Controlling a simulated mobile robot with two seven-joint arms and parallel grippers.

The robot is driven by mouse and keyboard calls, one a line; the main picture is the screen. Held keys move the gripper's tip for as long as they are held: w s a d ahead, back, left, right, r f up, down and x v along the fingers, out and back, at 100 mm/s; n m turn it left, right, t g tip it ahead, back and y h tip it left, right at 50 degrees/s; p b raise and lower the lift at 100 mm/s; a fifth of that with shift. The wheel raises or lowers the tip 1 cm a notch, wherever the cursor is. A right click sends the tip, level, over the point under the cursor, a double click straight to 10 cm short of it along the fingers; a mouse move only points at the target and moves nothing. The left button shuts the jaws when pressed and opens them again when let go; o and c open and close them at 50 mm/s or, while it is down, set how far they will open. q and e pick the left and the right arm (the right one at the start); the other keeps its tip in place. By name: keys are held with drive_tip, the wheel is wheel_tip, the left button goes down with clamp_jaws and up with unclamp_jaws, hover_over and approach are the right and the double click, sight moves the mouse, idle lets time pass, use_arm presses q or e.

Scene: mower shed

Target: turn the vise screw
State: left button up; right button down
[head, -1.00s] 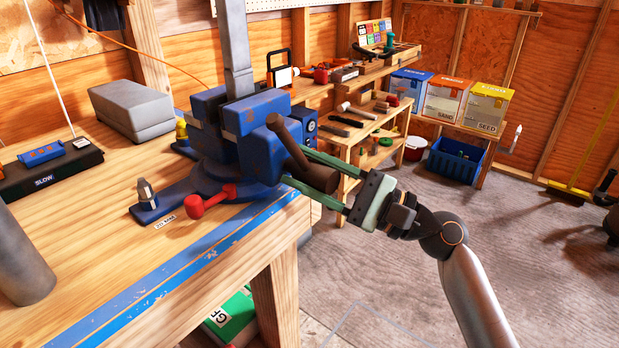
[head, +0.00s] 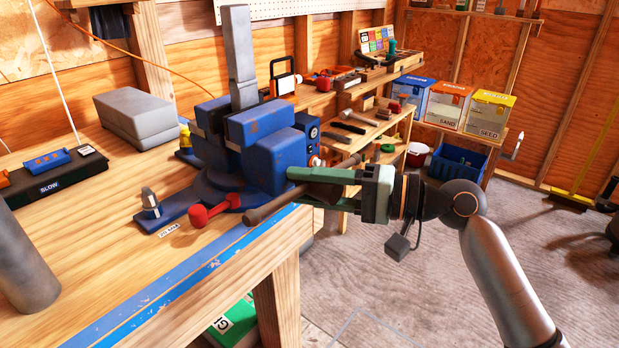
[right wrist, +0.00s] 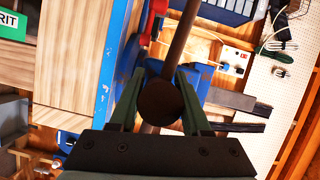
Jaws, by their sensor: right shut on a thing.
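The blue vise (head: 275,165) stands at the bench's right corner, with a grey upright bar (head: 237,60) between its jaws. The brown handle bar (head: 268,208) of the vise screw slants down to the left in the head view. In the right wrist view the bar (right wrist: 183,38) runs up from the dark round screw end (right wrist: 160,103). My right gripper (head: 300,186) is at the front of the vise, shut with one green finger on each side of the screw end. The fingers partly hide the screw in the head view. My left gripper is not in view.
A red-knobbed lever (head: 212,210) sits close by on the vise's left. A grey block (head: 137,115) and a black tray (head: 52,180) lie on the bench (head: 115,235).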

drive_tip(key=shift+r+n+h+p, duration=0.25)
drive_tip(key=shift+n+h+p, duration=0.4)
drive_tip(key=shift+n, duration=0.55)
drive_tip(key=shift+w+f+n+t+h+p, duration=0.15)
drive_tip(key=shift+n+t+h+p, duration=0.25)
drive_tip(key=shift+n+p, duration=0.6)
drive_tip(key=shift+d+f+n+h+p, duration=0.1)
drive_tip(key=shift+n+h+p, duration=0.25)
drive_tip(key=shift+n+p, duration=0.25)
drive_tip(key=shift+n, duration=0.3)
drive_tip(key=shift+f+p, duration=0.1)
drive_tip(key=shift+p, duration=0.2)
drive_tip(key=shift+n, duration=0.3)
